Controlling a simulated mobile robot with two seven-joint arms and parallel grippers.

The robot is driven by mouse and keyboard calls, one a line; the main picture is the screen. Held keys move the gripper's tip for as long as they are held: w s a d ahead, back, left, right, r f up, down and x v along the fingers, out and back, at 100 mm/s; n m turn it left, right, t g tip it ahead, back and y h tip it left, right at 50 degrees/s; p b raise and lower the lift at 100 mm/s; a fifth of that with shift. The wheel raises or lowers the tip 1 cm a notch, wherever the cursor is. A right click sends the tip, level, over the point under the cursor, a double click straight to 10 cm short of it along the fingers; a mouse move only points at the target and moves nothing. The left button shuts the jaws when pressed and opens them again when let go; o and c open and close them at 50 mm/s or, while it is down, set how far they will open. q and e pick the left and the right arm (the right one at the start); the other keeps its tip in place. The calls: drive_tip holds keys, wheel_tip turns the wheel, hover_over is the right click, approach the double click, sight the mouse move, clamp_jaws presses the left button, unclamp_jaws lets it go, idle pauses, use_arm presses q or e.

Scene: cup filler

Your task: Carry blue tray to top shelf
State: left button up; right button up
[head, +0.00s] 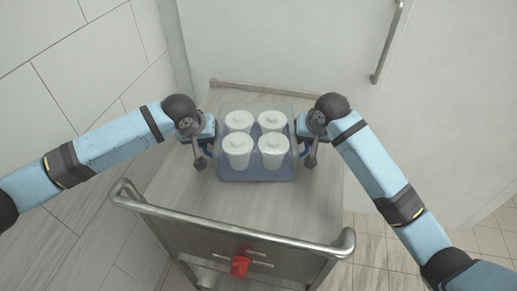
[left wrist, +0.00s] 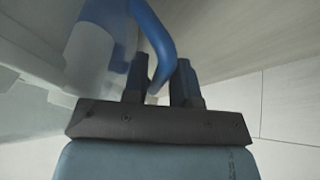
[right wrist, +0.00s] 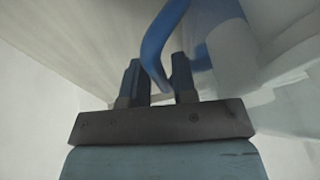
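The blue tray (head: 228,172) is translucent and carries several white lidded cups (head: 271,150). It is level over the wooden cart top; I cannot tell whether it touches it. My left gripper (head: 203,152) is at the tray's left side. In the left wrist view its fingers (left wrist: 160,82) stand close on both sides of the tray's curved blue handle (left wrist: 158,45). My right gripper (head: 308,152) is at the right side. In the right wrist view its fingers (right wrist: 156,80) close around the other blue handle (right wrist: 155,40). The top shelf cannot be told apart with certainty.
The cart has a metal push rail (head: 230,236) along its near edge and a red part (head: 240,266) below it. A tiled wall (head: 80,75) is close on the left. A white door or panel with a metal handle (head: 387,45) is behind. Tiled floor (head: 375,250) shows at right.

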use_arm(q)
drive_tip(key=shift+o, duration=0.7)
drive_tip(key=shift+r, duration=0.15)
use_arm(e)
drive_tip(key=shift+o, duration=0.7)
drive_tip(key=shift+r, duration=0.15)
drive_tip(key=shift+s+r, duration=0.1)
drive_tip(key=shift+r, duration=0.05)
use_arm(q)
drive_tip(key=v, duration=1.2)
use_arm(e)
drive_tip(key=v, duration=1.1)
drive_tip(key=shift+r, duration=0.3)
drive_tip(key=shift+s, duration=0.1)
